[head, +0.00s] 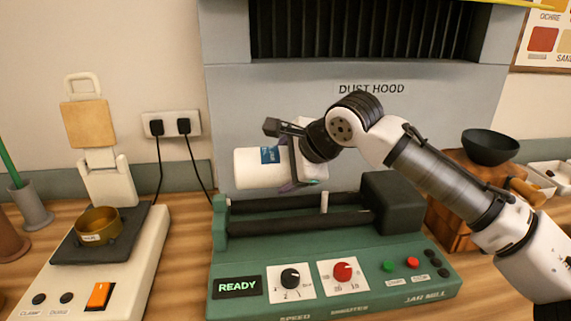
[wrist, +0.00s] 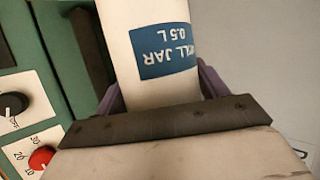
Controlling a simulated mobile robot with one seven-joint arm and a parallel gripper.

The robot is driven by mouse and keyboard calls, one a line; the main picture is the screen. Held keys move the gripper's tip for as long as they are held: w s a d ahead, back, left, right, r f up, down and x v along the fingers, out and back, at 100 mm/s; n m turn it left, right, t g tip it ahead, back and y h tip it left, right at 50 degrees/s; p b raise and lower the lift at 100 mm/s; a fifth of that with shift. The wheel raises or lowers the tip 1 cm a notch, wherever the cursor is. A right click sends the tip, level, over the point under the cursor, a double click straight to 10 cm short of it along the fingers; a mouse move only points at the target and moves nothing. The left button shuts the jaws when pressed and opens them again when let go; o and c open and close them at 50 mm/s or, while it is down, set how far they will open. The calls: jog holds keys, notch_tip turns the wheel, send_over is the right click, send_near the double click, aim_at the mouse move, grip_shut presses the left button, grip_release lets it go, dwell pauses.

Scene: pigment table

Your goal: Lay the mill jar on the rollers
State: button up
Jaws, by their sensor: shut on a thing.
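The mill jar (head: 256,169) is a white cylinder with a blue label, lying on its side in the air above the green jar mill. In the wrist view the jar (wrist: 125,55) sits between the purple finger pads, with its label reading MILL JAR 0.5 L. My gripper (head: 291,170) is shut around the jar near its right part. The two black rollers (head: 290,221) run left to right below the jar, and a gap shows between jar and rollers. A roller also shows in the wrist view (wrist: 91,50). A short white upright post (head: 324,203) stands by the rollers.
The mill's front panel (head: 230,308) has a READY display, two knobs and buttons. A dark housing (head: 393,203) closes the rollers' right end. A scale with a brass pan (head: 98,227) stands left. A dark bowl (head: 490,146) sits on a wooden block at right.

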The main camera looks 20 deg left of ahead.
jog(key=shift+f+b, duration=1.1)
jog(key=shift+f, duration=0.45)
jog(key=shift+f, duration=0.15)
dwell(0.7)
jog(key=shift+f, duration=0.5)
jog(key=shift+f+b, duration=0.6)
jog(key=shift+f, duration=0.2)
dwell(0.5)
jog(key=o, duration=1.3)
jog(key=shift+o, duration=0.5)
jog(key=shift+s+f, duration=0.1)
jog(key=shift+f, duration=0.05)
jog(key=shift+f, duration=0.15)
jog(key=shift+s, duration=0.1)
jog(key=shift+c, duration=0.2)
